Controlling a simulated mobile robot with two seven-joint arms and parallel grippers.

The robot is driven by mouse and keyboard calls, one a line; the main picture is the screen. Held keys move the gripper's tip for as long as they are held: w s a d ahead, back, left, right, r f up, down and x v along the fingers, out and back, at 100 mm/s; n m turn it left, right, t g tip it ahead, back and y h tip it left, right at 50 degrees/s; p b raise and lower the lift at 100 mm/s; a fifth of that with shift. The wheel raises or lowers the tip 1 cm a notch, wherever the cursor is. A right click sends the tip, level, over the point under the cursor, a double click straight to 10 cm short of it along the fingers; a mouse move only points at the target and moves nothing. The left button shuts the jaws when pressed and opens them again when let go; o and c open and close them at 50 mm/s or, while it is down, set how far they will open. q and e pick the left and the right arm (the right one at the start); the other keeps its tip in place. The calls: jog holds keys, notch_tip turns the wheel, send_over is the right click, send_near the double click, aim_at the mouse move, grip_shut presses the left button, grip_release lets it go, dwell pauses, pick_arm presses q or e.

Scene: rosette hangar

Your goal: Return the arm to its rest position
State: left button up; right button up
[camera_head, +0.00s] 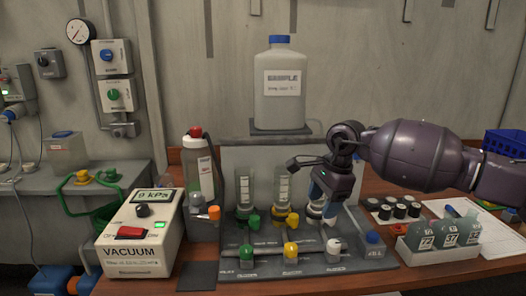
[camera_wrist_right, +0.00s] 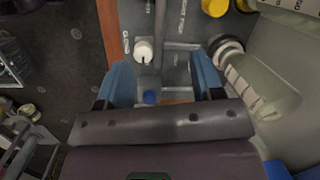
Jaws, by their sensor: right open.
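My right arm (camera_head: 410,152) reaches in from the right in the head view, over the wooden table. Its gripper (camera_head: 327,203) hangs at the right end of the filter rig, in front of the rightmost clear cylinder, and partly hides it. In the right wrist view the two blue fingers (camera_wrist_right: 160,68) stand apart with nothing held between them. A white knob (camera_wrist_right: 144,50) and a blue cap (camera_wrist_right: 150,97) show in the gap, beyond the fingers. A clear cylinder (camera_wrist_right: 260,88) lies close beside the right-hand finger in that view. My left gripper is not in view.
The rig base (camera_head: 245,265) carries green, yellow and white valves. A large sample bottle (camera_head: 286,90) stands above it. The vacuum box (camera_head: 143,235) is at left. Black-capped vials (camera_head: 400,210), a tray of labelled bottles (camera_head: 440,255) and a blue basket (camera_head: 505,143) stand around the arm's right side.

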jog(key=s+a+r+m+t+y, duration=0.1)
jog(key=s+a+r+m+y, duration=0.2)
jog(key=a+r+m+y, duration=0.45)
jog(key=s+a+r+m+t+y, duration=0.15)
jog(key=a+r+m+y, duration=0.3)
jog(key=a+y, duration=0.5)
jog(key=s+d+f+n+t+h+p, duration=0.1)
jog(key=s+d+f+n+t+h, duration=0.3)
jog(key=f+n, duration=0.55)
jog(key=s+d+f+n+t+h+p, duration=0.1)
jog(key=d+f+n+t+h, duration=0.45)
jog(key=n, duration=0.85)
jog(key=s+d+f+n+t+h+p, duration=0.1)
jog(key=s+d+f+n+t+h, duration=0.25)
jog(key=d+f+n, duration=0.6)
pick_arm(q)
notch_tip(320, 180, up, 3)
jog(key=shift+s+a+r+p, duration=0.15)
jog(key=shift+p, duration=0.4)
pick_arm(e)
jog(key=s+d+f+m+g+h, duration=0.1)
jog(key=s+d+f+h, duration=0.1)
jog(key=s+f, duration=0.3)
jog(key=s+d+f+m+g+h, duration=0.2)
jog(key=s+d+f, duration=0.2)
jog(key=s, duration=0.8)
jog(key=s+d+f+m+g+h, duration=0.2)
jog(key=s+d+f, duration=0.1)
jog(key=s+f, duration=0.5)
jog(key=shift+s, duration=0.8)
